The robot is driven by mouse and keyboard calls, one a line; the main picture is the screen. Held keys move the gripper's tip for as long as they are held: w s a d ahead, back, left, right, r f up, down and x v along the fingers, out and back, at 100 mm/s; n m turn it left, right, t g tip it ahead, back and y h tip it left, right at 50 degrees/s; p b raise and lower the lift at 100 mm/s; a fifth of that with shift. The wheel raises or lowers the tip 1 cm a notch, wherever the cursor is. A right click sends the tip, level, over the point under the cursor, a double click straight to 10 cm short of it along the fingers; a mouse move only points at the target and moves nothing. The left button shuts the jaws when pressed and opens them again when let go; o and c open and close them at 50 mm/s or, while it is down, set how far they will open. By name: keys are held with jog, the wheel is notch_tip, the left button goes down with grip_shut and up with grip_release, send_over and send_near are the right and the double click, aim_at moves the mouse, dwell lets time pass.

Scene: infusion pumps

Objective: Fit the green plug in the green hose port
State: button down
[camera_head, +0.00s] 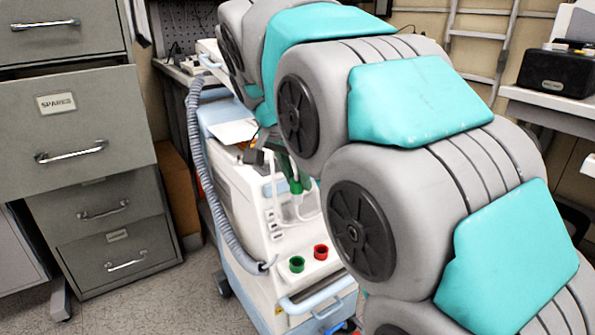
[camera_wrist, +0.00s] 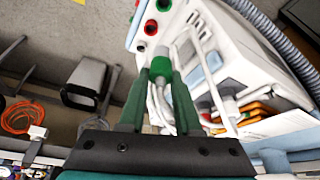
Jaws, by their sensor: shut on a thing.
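The green plug (camera_head: 296,187) is held above the white pump unit in the head view, partly hidden by my arm. In the wrist view the plug (camera_wrist: 160,67) sits between the tips of my gripper (camera_wrist: 158,75), whose two dark green fingers are closed on its sides. The green hose port (camera_head: 297,263) is a green ring on the unit's front ledge, left of the red port (camera_head: 320,252). The green port (camera_wrist: 163,4) is cut by the top edge of the wrist view, near the red port (camera_wrist: 151,27). The plug is apart from the port.
A grey corrugated hose (camera_head: 200,165) runs down the unit's left side. Pale tubes (camera_head: 302,208) hang near the plug. A blue handle (camera_head: 315,298) is at the unit's front. Grey drawer cabinets (camera_head: 75,125) stand at left. Open floor lies between them and the unit.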

jog(key=shift+f+b, duration=4.1)
jog(key=shift+f, duration=3.45)
jog(key=shift+f+b, duration=0.8)
jog(key=shift+f, duration=0.8)
jog(key=c, duration=0.5)
grip_release()
jog(key=shift+r, duration=0.1)
jog(key=v, duration=0.7)
jog(key=s+d+f+n+g+p, duration=0.15)
jog(key=s+d+p, duration=0.25)
jog(key=s+d, duration=0.45)
jog(key=s+d+f+n+g+p, duration=0.1)
jog(key=s+d+f+p, duration=0.1)
jog(key=s, duration=0.5)
jog(key=s+d+f+n+g+y+p, duration=0.1)
jog(key=s+d+f+n+p, duration=0.1)
jog(key=s, duration=0.6)
jog(key=s+d+f+n+g+y+p, duration=0.1)
jog(key=s+d+f+n+g+p, duration=0.1)
jog(key=s+d+f, duration=0.2)
jog(key=shift+s, duration=1.75)
